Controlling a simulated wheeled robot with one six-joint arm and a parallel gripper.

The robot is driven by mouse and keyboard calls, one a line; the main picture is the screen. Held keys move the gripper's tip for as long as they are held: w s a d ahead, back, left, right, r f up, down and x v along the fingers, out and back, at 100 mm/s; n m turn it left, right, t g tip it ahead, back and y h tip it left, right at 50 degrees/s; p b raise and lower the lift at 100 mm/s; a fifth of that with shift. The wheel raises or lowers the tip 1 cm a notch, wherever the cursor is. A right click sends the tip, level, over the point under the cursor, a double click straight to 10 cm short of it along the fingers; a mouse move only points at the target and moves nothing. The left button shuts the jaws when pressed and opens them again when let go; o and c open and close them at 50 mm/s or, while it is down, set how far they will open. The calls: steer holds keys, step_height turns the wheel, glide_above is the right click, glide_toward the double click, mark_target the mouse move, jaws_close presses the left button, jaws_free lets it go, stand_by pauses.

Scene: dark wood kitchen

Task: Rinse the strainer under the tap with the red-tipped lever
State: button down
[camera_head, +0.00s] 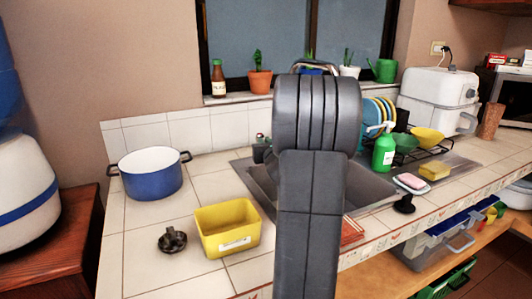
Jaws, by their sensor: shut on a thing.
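My arm stands upright in the middle of the view and covers much of the sink (377,190). My gripper is hidden behind it, so its jaws and anything in them do not show. I cannot make out the strainer. A curved metal piece (314,64) shows just above the arm; it may be part of the tap, but I cannot tell. A small dark fitting (261,147) stands at the sink's back left. No red-tipped lever is visible.
Left of the sink are a blue pot (150,174), a yellow tub (228,228) and a dark knobbed piece (172,240). To the right are a green soap bottle (384,153), dish rack with plates and bowls (427,138), yellow sponge (435,171), pink-topped dish (411,183) and black plunger-like piece (404,204).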

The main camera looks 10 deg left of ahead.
steer(key=shift+a+r+m+h+b, duration=0.15)
steer(key=shift+m+h+b, duration=0.15)
steer(key=shift+b, duration=0.3)
steer(key=c, duration=1.4)
jaws_free()
steer(key=shift+s, duration=0.1)
steer(key=shift+c, duration=0.2)
steer(key=v, duration=1.3)
steer(key=shift+s+f, duration=0.2)
steer(key=shift+s, duration=0.2)
steer(key=shift+c, duration=0.8)
